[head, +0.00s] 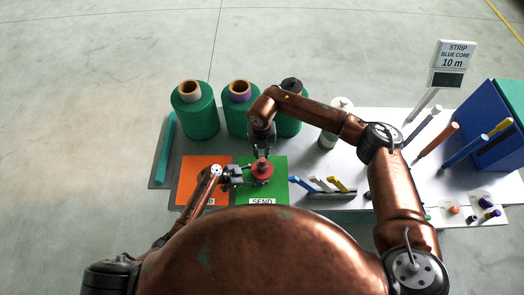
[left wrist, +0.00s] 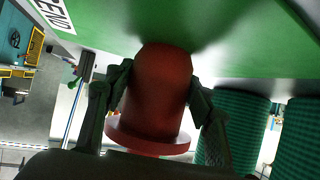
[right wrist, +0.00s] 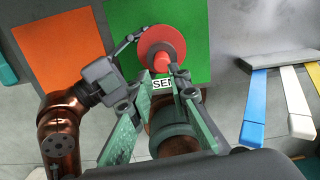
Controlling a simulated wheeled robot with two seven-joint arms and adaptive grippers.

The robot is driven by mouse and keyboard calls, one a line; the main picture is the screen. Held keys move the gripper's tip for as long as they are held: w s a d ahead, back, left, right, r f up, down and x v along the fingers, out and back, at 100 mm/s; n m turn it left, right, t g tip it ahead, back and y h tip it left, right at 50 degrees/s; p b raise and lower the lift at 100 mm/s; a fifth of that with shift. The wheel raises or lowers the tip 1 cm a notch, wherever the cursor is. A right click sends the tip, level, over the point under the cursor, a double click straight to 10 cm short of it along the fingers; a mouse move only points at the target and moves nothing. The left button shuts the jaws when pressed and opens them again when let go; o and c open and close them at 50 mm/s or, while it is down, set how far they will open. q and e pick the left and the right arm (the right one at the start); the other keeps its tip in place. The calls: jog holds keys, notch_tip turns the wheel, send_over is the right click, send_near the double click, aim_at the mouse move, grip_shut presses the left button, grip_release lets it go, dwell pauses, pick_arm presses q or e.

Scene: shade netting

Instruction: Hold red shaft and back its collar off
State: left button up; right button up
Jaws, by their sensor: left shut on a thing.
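The red shaft (head: 262,172) stands on the green SEND mat (head: 278,190). In the left wrist view the red body (left wrist: 160,85) is between my left fingers, with a wider red flange (left wrist: 146,139) on the side away from the mat. My left gripper (head: 240,176) is shut on it from the left. In the right wrist view a red disc (right wrist: 157,45) shows with a narrower red end (right wrist: 162,62) toward me. My right gripper (right wrist: 165,82) is open above it, its fingers apart. I cannot tell whether they touch it. Which red part is the collar is unclear.
An orange mat (head: 190,180) lies left of the green one. Green net rolls (head: 195,115) stand behind. Blue, white and yellow levers (head: 325,186) are close on the right. A sign (head: 453,60), upright rods (head: 437,140) and a blue bin (head: 485,125) stand further right.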

aim_at(262, 164)
jog(key=o, duration=0.3)
jog(key=shift+d+f+m, duration=0.1)
jog(key=shift+f+m, duration=0.2)
jog(key=shift+f, duration=0.2)
jog(key=o, duration=0.3)
jog(key=shift+f, duration=0.6)
jog(key=o, duration=0.3)
jog(key=shift+f, duration=3.95)
jog(key=shift+o, duration=0.2)
grip_shut()
